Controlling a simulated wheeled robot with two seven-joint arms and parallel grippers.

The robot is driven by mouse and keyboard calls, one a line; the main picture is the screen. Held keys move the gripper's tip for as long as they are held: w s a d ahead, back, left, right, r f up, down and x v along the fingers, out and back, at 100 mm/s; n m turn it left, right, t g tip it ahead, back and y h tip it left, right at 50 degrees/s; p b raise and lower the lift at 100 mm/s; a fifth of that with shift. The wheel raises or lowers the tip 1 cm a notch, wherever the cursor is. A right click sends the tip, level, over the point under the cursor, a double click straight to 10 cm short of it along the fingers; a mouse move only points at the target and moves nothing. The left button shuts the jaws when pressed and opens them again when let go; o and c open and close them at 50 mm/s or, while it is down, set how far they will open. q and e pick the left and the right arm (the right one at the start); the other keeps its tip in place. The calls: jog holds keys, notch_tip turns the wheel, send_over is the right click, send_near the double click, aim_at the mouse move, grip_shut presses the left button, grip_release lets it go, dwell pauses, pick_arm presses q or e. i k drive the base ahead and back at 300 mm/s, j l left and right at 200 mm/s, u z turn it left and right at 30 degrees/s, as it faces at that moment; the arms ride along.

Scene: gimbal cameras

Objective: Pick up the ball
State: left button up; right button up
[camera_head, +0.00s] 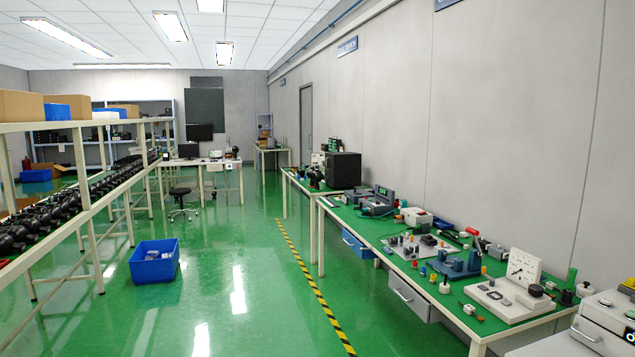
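I cannot make out a ball anywhere in the head view. Neither of my grippers nor my arms show in the picture. A blue bin (154,262) stands on the green floor at the left, with small white and blue items inside that are too small to identify. A long green-topped workbench (345,213) along the right wall carries instruments and small parts, including a white meter device (508,297) at its near end and a black box (343,170) farther back.
A shelf rack (90,215) with a row of black parts and boxes on top lines the left. A desk (200,163) with monitors and a black stool (181,202) stand at the back. The floor aisle (235,280) between is clear, with a yellow-black stripe (310,280).

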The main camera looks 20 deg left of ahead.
aim_at(316, 176)
jog(key=i+j+u, duration=0.25)
jog(key=i, duration=0.15)
jog(key=i+j+u, duration=0.1)
jog(key=i+u, duration=0.15)
jog(key=i, duration=0.2)
jog(key=i+u, duration=0.35)
jog(key=i, duration=4.85)
jog(key=i+z, duration=0.15)
jog(key=i, duration=0.3)
jog(key=i+j+z, duration=0.15)
jog(key=i, duration=0.25)
jog(key=i+j+z, duration=0.15)
jog(key=i, duration=0.3)
jog(key=i+j+z, duration=0.15)
jog(key=i, duration=0.25)
jog(key=i+j+z, duration=0.1)
jog(key=z, duration=1.4)
jog(key=j+z, duration=0.95)
jog(key=k+j+z, duration=0.15)
jog(key=j+z, duration=0.3)
jog(key=k+j+z, duration=0.2)
jog(key=j+z, duration=0.3)
jog(key=k+j+z, duration=0.15)
jog(key=k+j, duration=0.4)
jog(key=j, duration=0.2)
jog(key=k+j+z, duration=0.1)
jog(key=k+j, duration=0.5)
jog(key=j, duration=0.1)
